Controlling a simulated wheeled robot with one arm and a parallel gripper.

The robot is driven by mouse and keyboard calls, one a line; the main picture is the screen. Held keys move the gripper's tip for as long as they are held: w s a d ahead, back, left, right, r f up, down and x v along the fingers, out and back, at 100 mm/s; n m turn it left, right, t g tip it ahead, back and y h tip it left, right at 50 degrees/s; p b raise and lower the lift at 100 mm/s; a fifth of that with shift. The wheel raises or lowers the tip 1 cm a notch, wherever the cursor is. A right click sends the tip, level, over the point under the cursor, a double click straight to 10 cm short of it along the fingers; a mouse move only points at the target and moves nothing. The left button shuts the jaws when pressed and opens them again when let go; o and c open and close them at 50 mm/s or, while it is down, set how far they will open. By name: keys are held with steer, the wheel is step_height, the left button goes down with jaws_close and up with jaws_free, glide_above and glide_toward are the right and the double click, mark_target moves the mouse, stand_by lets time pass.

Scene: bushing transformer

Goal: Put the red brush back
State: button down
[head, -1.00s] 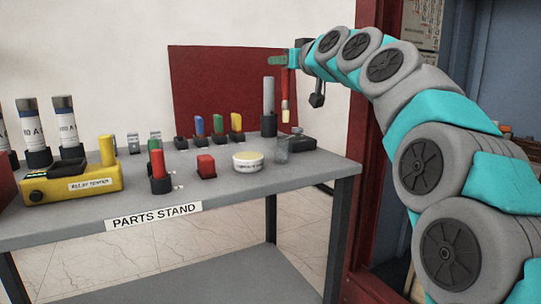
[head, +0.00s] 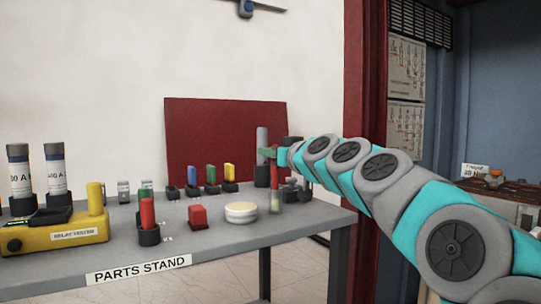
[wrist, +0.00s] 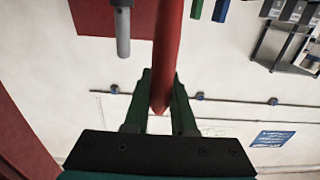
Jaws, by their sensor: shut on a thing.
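The red brush (head: 274,174) is upright with its pale end down, held in my gripper (head: 268,153). In the wrist view the red handle (wrist: 167,55) runs between the two green fingers of my gripper (wrist: 163,105), which are shut on it. A small clear glass jar (head: 276,207) stands near the right end of the parts stand. The brush's lower end overlaps the jar's mouth in the head view and appears to be inside it; whether it touches the bottom cannot be told.
A tall grey cylinder (head: 262,150) in a dark holder stands close behind the brush. A round cream tin (head: 241,212) and a red block (head: 197,216) are left of the jar. Coloured pieces stand before a red panel (head: 215,125). A red post (head: 365,170) rises at right.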

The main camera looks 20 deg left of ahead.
steer(key=shift+f, duration=0.15)
steer(key=c, duration=0.7)
jaws_free()
steer(key=shift+c, duration=0.2)
steer(key=shift+s+d+r, duration=0.2)
steer(key=shift+s+d, duration=0.15)
steer(key=shift+d, duration=0.05)
steer(key=v, duration=1.1)
